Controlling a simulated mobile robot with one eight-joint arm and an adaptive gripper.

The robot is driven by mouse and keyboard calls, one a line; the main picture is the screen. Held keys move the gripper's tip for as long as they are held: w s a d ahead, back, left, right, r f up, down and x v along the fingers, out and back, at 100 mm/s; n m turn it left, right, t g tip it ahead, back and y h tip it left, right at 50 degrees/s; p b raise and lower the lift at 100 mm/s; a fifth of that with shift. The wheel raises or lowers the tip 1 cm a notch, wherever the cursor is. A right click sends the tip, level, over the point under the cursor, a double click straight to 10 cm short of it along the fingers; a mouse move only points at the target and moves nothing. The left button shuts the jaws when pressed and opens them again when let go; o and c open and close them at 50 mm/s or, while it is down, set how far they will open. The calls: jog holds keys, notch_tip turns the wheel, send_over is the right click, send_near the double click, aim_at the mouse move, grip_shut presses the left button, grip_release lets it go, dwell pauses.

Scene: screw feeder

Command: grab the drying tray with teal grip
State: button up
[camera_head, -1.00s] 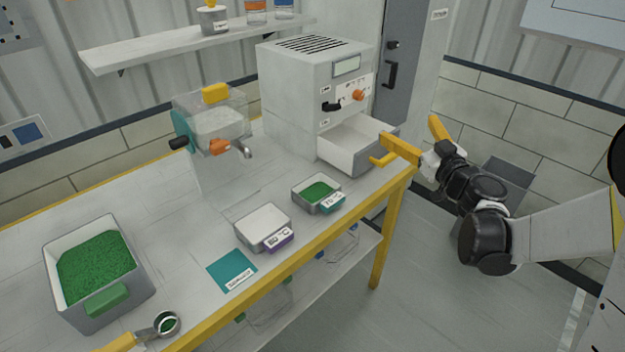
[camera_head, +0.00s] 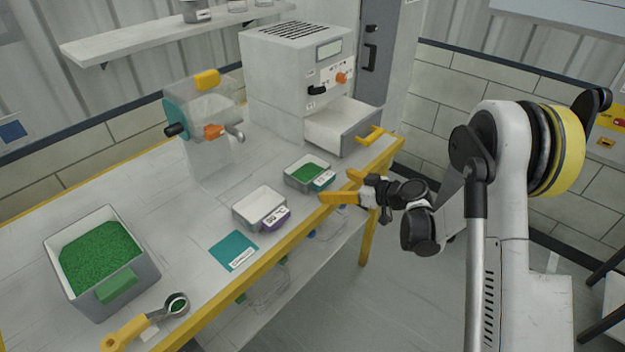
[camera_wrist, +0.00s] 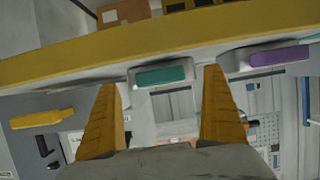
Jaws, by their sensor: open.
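The drying tray with the teal grip (camera_head: 305,170) is a small grey tray holding green granules. It stands on the table near its front edge, and its teal grip (camera_head: 324,181) faces that edge. In the wrist view the teal grip (camera_wrist: 162,75) lies ahead, between and beyond the fingers. My gripper (camera_head: 340,186) is open and empty, with yellow fingers just off the table's front edge, close to the teal grip. Whether a finger touches the grip cannot be told.
The open drawer (camera_head: 343,128) with a yellow handle is behind. A green-filled bin (camera_head: 103,264), a scoop (camera_head: 146,320) and a teal mat (camera_head: 233,251) lie left.

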aim_at(328, 183)
jog(key=b+x, duration=0.1)
jog(key=x, duration=0.3)
jog(key=shift+w+a+f, duration=0.1)
jog(key=shift+a+f, duration=0.05)
jog(key=shift+c, duration=0.7)
jog(key=c, duration=1.3)
